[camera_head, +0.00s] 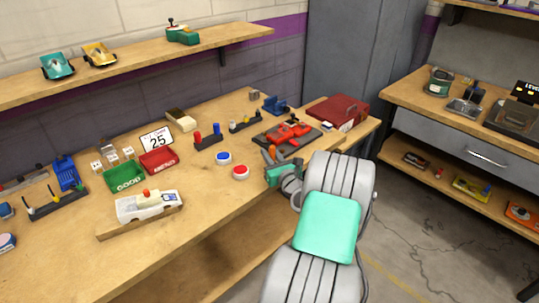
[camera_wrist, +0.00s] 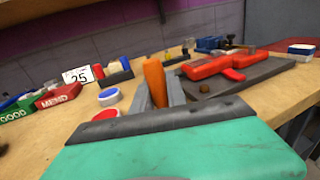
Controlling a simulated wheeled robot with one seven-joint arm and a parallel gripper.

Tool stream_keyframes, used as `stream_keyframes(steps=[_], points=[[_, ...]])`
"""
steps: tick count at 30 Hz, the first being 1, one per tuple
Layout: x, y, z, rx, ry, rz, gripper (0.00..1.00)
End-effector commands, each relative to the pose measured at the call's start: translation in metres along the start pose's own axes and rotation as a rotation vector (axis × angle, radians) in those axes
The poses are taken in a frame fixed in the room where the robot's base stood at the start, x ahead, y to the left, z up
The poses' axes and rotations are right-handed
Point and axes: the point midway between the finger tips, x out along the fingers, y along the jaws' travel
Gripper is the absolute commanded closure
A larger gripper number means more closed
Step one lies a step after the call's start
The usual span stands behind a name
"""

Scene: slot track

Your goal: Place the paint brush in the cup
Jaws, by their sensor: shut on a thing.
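My gripper (camera_head: 270,158) is over the front right of the workbench. It is shut on an orange, handle-like piece, which shows upright between the grey fingers in the wrist view (camera_wrist: 155,82). This looks like the paint brush; its bristles are hidden or too small to make out. I cannot pick out a cup for certain in either view. Several small holders stand behind my gripper, among them a blue one (camera_head: 275,105) at the back of the bench.
A red toy part lies on a dark tray (camera_head: 262,141) just behind my gripper. A red case (camera_head: 338,112) is at the right end. Blue and red buttons (camera_head: 240,172), a green GOOD bin (camera_head: 123,180) and a white toy car (camera_head: 148,206) stand to the left.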

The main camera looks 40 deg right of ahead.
Motion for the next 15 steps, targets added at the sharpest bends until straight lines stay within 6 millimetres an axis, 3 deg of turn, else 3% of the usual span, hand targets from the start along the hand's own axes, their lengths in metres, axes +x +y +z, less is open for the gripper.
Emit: stream_keyframes(steps=[5,6,13,15], points=[[-0.0002,0.0,-0.0046,0.001,0.001,0.0,1.0],[-0.0002,0.0,-0.0031,0.0,0.001,0.0,0.79],[-0.0003,0.0001,-0.0029,0.0,0.001,0.0,0.6],[-0.0003,0.0001,-0.0029,0.0,0.001,0.0,0.6]])
